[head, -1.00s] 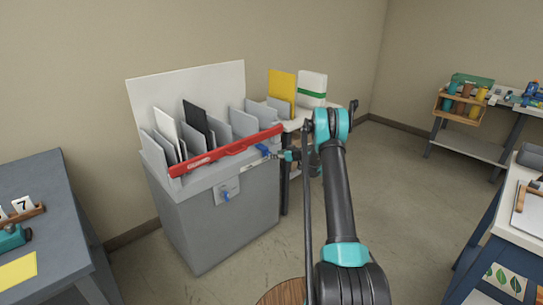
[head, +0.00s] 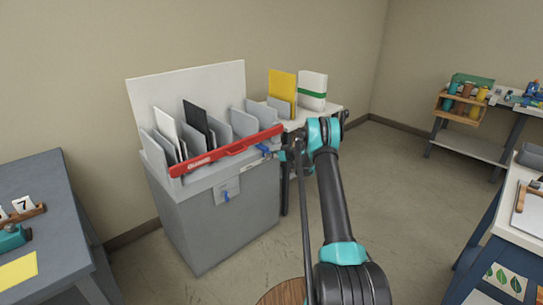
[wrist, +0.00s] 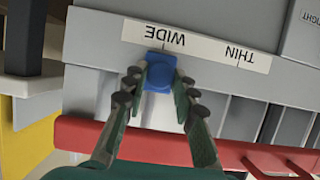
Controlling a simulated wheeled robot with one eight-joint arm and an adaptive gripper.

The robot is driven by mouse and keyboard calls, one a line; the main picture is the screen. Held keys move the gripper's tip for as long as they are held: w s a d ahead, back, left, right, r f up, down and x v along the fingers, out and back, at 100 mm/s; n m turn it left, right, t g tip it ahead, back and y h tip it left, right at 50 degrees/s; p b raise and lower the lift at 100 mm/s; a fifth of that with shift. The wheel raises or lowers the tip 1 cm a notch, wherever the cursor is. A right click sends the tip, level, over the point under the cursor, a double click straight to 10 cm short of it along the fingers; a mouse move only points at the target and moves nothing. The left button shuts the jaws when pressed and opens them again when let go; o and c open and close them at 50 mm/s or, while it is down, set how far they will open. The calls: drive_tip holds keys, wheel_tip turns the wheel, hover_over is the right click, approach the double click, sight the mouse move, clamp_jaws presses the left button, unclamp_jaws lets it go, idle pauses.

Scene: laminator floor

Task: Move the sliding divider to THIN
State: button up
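The sliding divider's blue knob (wrist: 161,74) sits at the WIDE mark of the white label strip (wrist: 205,48), which reads upside down in the wrist view. THIN is on the strip further right. In the head view the blue knob (head: 264,149) is at the right end of the grey sorter bin's front (head: 225,195). My gripper (wrist: 162,80) has one finger on each side of the knob, very close to it. Whether the fingers press on it cannot be told. In the head view my gripper (head: 277,151) is small and partly hidden.
A red bar (head: 225,152) runs along the bin's front top, close to my fingers in the wrist view. Grey dividers and a black sheet (head: 196,119) stand in the bin. A side table (head: 334,107) with yellow and white items is behind.

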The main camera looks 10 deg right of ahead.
clamp_jaws()
drive_tip(key=s+a, duration=0.7)
drive_tip(key=a, duration=0.3)
drive_tip(key=shift+s, duration=0.15)
drive_tip(key=o, duration=0.8)
unclamp_jaws()
drive_tip(key=shift+s+a, duration=0.1)
drive_tip(key=shift+a, duration=0.05)
drive_tip(key=shift+o, duration=0.2)
drive_tip(key=v, duration=1.2)
